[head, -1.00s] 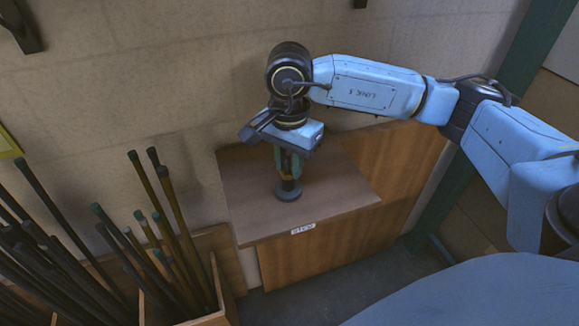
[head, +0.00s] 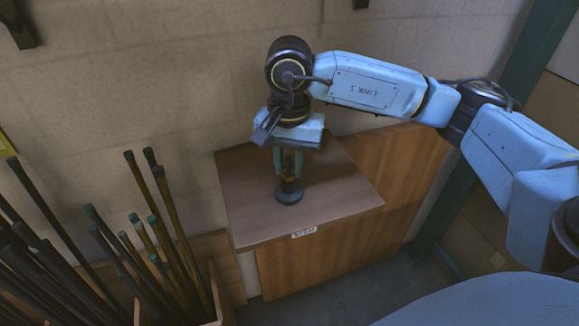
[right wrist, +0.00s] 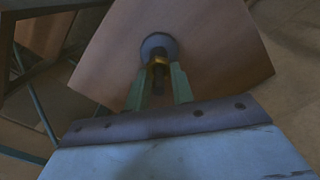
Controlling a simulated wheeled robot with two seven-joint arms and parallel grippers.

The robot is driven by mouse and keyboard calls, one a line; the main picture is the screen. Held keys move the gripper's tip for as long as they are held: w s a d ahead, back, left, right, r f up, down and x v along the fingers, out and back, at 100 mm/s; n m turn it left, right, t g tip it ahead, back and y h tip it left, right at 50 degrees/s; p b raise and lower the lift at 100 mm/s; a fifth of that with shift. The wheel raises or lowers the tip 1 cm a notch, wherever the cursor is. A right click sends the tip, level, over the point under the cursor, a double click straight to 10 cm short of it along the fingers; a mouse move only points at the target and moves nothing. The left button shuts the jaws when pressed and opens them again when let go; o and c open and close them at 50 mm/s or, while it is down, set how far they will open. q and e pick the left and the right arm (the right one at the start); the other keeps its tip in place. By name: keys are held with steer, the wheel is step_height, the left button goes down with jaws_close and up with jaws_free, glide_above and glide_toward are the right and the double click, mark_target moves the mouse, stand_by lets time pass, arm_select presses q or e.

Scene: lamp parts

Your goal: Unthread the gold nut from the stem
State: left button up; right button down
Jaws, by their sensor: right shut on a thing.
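The stem is a dark upright post (right wrist: 158,78) on a round dark base (head: 288,193) standing on the small wooden table. The gold nut (right wrist: 159,61) sits around the stem just above the base in the right wrist view; the fingers hide it in the head view. My right gripper (head: 289,175) points down over the stem, its two green fingers on either side of it. It is shut on the gold nut, and its fingertips also show in the right wrist view (right wrist: 159,70). My left gripper is in neither view.
The wooden table (head: 243,215) is otherwise clear and has a small white label (head: 304,232) on its front edge. A wooden bin (head: 228,297) of several long dark rods (head: 170,225) stands to the left. A wall is close behind the table.

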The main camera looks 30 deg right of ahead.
steer(key=n+b, duration=0.2)
steer(key=n, duration=0.1)
steer(key=shift+w, duration=0.1)
steer(key=shift+n, duration=0.5)
steer(key=shift+r, duration=0.1)
